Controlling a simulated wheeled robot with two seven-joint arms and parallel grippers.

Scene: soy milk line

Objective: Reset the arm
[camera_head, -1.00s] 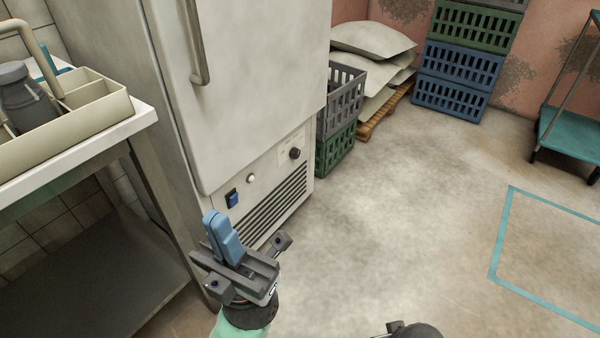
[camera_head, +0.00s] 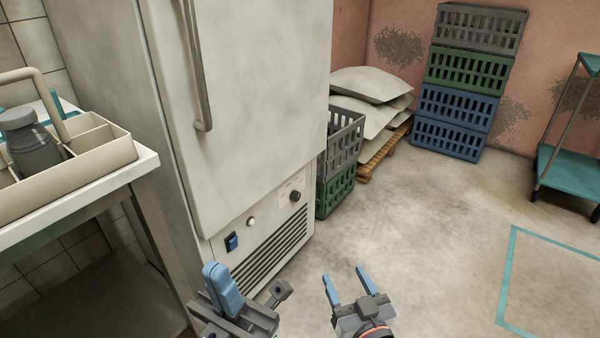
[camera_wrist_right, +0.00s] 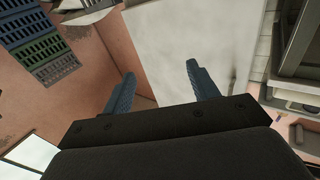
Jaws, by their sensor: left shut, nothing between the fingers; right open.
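My left gripper (camera_head: 222,284) is at the bottom of the head view, in front of the lower part of the white fridge. Its blue fingers are shut together with nothing between them. My right gripper (camera_head: 348,282) is to the right of it, over the bare floor. Its two blue fingers stand apart and the gap is empty. In the right wrist view the right gripper (camera_wrist_right: 160,85) also shows its fingers spread, with nothing between them.
The white fridge (camera_head: 245,110) stands close ahead. A bench at left holds a beige caddy (camera_head: 85,160) with a grey bottle (camera_head: 32,140). Crates (camera_head: 465,65), sacks (camera_head: 365,85) and a teal cart (camera_head: 575,170) stand at the back. The floor (camera_head: 420,240) at right is clear.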

